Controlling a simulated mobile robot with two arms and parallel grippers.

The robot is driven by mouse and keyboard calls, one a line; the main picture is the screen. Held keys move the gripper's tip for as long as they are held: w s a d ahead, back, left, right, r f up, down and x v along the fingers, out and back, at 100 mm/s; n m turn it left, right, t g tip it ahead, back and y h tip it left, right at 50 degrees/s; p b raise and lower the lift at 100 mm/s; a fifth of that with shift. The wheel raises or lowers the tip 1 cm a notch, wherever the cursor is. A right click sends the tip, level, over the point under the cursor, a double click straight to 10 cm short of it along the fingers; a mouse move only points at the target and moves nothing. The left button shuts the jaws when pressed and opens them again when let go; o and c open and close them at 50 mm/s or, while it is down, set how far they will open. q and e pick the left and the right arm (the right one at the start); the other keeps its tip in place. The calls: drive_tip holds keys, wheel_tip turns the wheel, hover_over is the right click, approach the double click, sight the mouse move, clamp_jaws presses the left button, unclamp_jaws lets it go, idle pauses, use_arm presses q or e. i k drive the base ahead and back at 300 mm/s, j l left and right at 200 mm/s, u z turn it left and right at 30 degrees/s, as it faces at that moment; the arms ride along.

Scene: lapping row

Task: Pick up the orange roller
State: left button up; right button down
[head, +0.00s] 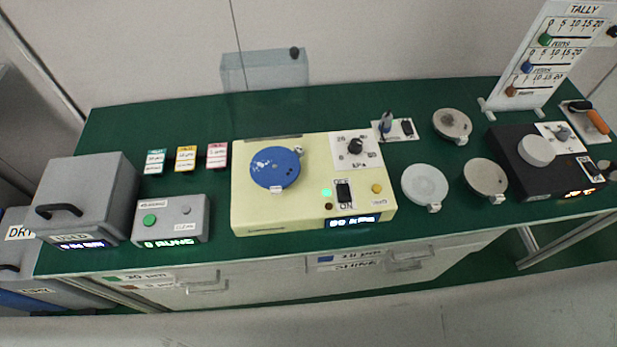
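The orange roller is most likely the orange-handled tool (597,121) at the far right of the head view. It lies at a slant on a small pale plate (575,108), behind the black machine, and a dark part shows at its upper left end. The picture's right edge is close beside it. Neither of my grippers is in the head view.
The green bench (330,108) carries a cream machine with a blue disc (275,167), a black machine (535,178) in front of the roller, several round discs, a grey box (85,195) and a tally board (550,55). Bare bench shows at the back.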

sight(600, 125)
drive_tip(key=z, duration=1.85)
drive_tip(key=u, duration=0.5)
drive_tip(key=i+l+u, duration=0.2)
drive_tip(key=l, duration=0.15)
drive_tip(key=i+l+u, duration=0.25)
drive_tip(key=l+u, duration=0.2)
drive_tip(key=l, duration=0.25)
drive_tip(key=i+l+u, duration=0.1)
drive_tip(key=l+u, duration=0.15)
drive_tip(key=l, duration=0.15)
